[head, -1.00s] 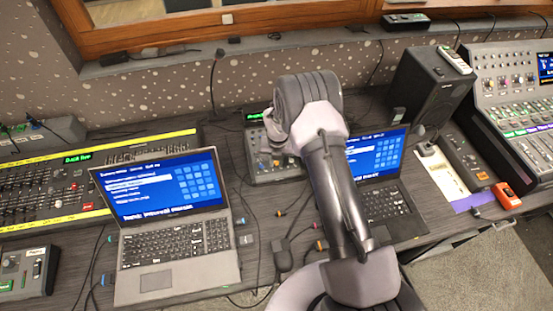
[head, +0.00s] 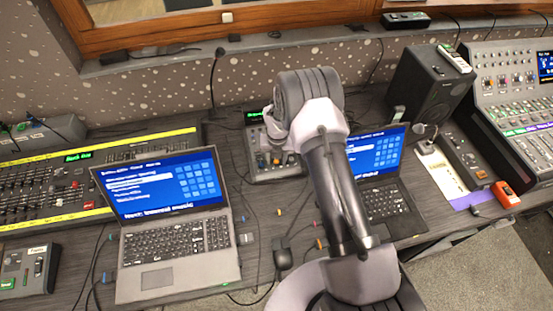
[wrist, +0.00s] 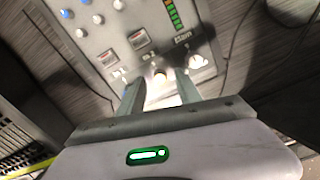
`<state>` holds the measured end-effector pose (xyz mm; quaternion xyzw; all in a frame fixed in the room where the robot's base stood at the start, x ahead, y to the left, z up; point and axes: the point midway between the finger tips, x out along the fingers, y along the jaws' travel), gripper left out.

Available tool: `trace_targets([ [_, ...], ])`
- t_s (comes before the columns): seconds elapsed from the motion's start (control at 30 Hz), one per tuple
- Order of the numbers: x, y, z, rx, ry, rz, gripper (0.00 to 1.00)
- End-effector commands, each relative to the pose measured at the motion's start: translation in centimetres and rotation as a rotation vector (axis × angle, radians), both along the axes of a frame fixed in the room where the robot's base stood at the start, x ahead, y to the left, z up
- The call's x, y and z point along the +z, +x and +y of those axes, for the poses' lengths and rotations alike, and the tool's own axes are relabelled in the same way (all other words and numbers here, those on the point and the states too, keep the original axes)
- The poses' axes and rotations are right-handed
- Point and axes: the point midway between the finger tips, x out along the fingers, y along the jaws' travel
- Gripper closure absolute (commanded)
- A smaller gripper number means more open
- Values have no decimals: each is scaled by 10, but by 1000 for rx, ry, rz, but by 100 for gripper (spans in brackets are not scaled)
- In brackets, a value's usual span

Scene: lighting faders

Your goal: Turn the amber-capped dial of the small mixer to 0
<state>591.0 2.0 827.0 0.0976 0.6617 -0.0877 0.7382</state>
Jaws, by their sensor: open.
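The small mixer (head: 290,170) lies on the desk between the two laptops, partly hidden behind my arm. A small orange spot, likely the amber cap (head: 277,161), shows on it beside a blue knob (head: 260,158). In the wrist view the mixer panel (wrist: 115,40) fills the upper middle. My gripper (wrist: 158,82) is open, its two fingers reaching over the panel's near edge. A pale, brightly lit knob (wrist: 160,74) shows between the fingertips; its cap colour and pointer are unclear, and I cannot tell whether the fingers touch it. In the head view my fingers are hidden.
Another pale knob (wrist: 197,62) sits just right of the fingers. Open laptops stand left (head: 175,240) and right (head: 390,200) of the small mixer. A black speaker (head: 430,85) stands behind right. A large mixer (head: 40,185) is at left. Cables cross the desk.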

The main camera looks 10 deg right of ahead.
Motion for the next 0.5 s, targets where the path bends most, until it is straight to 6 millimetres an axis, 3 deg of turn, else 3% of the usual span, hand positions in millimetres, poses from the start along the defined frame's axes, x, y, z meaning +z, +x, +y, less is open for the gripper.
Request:
trace_targets([
  [0.33, 112, -10, 0, 0, -1, -2, 59],
  [0.5, 152, -16, 0, 0, 0, 0, 59],
])
